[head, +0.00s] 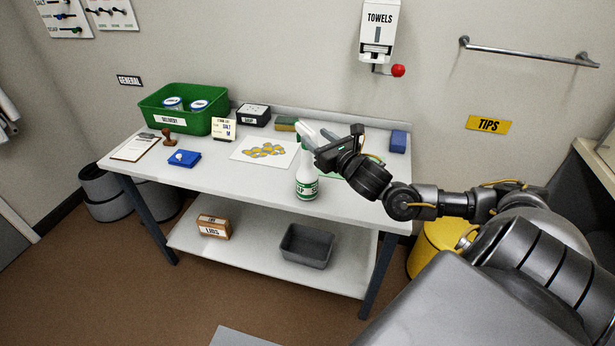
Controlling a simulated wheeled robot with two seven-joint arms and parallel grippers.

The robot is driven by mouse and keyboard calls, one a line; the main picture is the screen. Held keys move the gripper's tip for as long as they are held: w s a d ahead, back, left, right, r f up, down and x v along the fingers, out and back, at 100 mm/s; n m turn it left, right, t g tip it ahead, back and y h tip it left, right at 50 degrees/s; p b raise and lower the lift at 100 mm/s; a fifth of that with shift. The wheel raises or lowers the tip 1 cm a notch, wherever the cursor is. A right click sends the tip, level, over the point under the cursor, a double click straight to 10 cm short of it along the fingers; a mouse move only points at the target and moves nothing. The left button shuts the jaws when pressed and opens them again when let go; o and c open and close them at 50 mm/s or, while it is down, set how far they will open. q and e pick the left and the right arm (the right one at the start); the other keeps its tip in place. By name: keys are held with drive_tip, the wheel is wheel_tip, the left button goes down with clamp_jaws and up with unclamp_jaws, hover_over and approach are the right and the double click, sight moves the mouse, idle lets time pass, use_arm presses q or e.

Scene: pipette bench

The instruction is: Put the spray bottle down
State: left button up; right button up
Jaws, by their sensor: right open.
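The spray bottle (307,183), white with a green label, stands upright on the white bench top (235,183), near the front edge and right of the middle. My right gripper (306,133) is open at the height of the bottle's top. Its pale fingers overlap the spray head in the picture, so I cannot tell whether they touch it. The gripper hides part of the bottle's head. My left gripper is not in view.
Behind the bottle lie a sheet with yellow shapes (266,151) and a sponge (286,124). A green bin (184,108), a blue cloth (185,159) and a clipboard (135,147) are at the left. A blue block (398,141) stands at the right end.

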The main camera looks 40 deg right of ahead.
sight(307, 132)
drive_tip(key=shift+w, duration=0.25)
drive_tip(key=w+p, duration=0.1)
drive_tip(key=w, duration=0.1)
drive_tip(key=w+p, duration=0.1)
drive_tip(key=shift+w+d+f, duration=0.15)
drive_tip(key=shift+w, duration=0.2)
drive_tip(key=shift+w+f, duration=0.2)
drive_tip(key=shift+w, duration=0.35)
clamp_jaws()
drive_tip(key=shift+r, duration=0.15)
idle(0.3)
